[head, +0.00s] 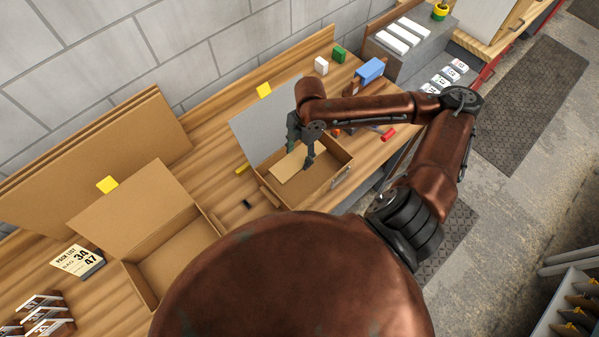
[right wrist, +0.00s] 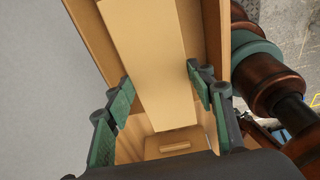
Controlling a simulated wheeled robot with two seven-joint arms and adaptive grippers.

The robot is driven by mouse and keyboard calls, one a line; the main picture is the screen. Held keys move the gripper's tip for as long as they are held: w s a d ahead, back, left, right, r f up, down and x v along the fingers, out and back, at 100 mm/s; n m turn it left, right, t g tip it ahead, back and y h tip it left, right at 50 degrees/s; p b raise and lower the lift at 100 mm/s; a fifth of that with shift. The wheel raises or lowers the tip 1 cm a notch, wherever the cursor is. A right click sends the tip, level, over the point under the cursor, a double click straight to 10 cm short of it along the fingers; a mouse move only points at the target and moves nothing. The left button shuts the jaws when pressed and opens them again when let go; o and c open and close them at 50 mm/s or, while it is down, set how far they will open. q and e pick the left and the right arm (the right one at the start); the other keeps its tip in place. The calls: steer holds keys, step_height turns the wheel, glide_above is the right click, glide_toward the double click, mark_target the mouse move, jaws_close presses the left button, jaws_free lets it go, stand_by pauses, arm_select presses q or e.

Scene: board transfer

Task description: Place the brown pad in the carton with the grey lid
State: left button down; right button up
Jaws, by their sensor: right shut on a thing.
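The carton with the grey lid (head: 324,193) stands open on the bench, its grey lid (head: 258,122) raised at the back left. The light brown pad (head: 287,166) shows inside the carton's opening, toward its left side. My right gripper (head: 302,156) reaches down into the opening and is shut on the pad. In the right wrist view, the pad (right wrist: 150,55) runs between the two fingers (right wrist: 160,92), with carton walls around it. I cannot tell whether the pad touches the carton floor. My left gripper is not in view.
A second open carton (head: 178,262) with a brown lid stands at the left, near a pack list card (head: 78,262). Flat cardboard sheets (head: 100,150) lean on the wall. A blue item (head: 369,70) and a grey rack (head: 412,50) are at the back right.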

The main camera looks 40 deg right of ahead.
mark_target(304, 154)
step_height(304, 154, down, 16)
steer(key=shift+r, duration=0.1)
stand_by(0.4)
steer(key=o, duration=0.9)
steer(key=r, duration=0.4)
steer(key=d+r, duration=0.1)
steer(key=r, duration=0.7)
steer(key=shift+d, duration=0.4)
steer(key=shift+f, duration=0.1)
